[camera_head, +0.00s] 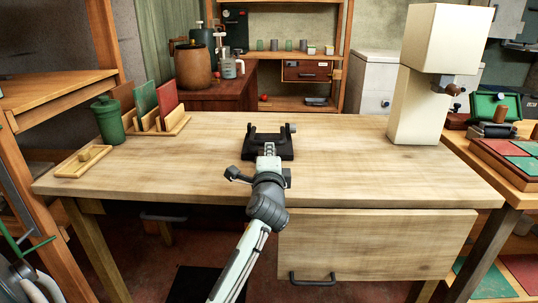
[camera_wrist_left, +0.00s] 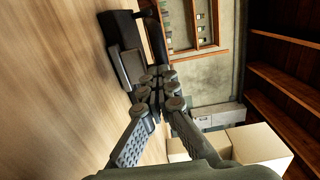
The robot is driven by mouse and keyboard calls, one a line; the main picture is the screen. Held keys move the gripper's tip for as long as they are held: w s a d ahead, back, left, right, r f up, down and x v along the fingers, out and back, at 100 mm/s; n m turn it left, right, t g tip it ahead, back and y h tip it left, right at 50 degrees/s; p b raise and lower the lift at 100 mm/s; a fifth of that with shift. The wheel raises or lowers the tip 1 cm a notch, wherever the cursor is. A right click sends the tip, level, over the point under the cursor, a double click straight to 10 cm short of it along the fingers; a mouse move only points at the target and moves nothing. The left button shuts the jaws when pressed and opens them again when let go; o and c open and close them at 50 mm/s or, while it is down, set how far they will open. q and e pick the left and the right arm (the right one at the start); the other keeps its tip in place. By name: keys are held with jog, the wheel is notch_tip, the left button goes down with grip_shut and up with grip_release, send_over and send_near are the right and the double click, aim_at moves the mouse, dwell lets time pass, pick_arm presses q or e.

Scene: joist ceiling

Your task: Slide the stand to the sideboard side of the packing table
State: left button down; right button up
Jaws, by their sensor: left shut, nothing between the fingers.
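The black stand (camera_head: 285,148) stands on the wooden packing table (camera_head: 345,165), near the middle of its top. It has a flat base, upright prongs and a small knob at the right. My left gripper (camera_head: 268,150) is shut and empty, its tips at the near side of the stand, overlapping it in the head view. In the left wrist view the shut fingertips (camera_wrist_left: 155,86) are beside the dark stand (camera_wrist_left: 122,40); I cannot tell whether they touch. My right gripper is not in view.
A green canister (camera_head: 109,122), a wooden rack of coloured panels (camera_head: 165,127) and a small wooden board (camera_head: 84,162) occupy the table's left end. Bare tabletop lies on both sides of the stand.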

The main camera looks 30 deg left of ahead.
pick_arm(q)
jog(key=x, duration=0.8)
jog(key=shift+w+a+r+p, duration=0.1)
jog(key=shift+a+p, duration=0.05)
jog(key=shift+p, duration=0.15)
jog(key=x, duration=0.4)
jog(key=shift+w+a, duration=0.2)
jog(key=shift+w, duration=0.15)
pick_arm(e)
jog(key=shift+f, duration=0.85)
pick_arm(q)
jog(key=shift+s, duration=0.1)
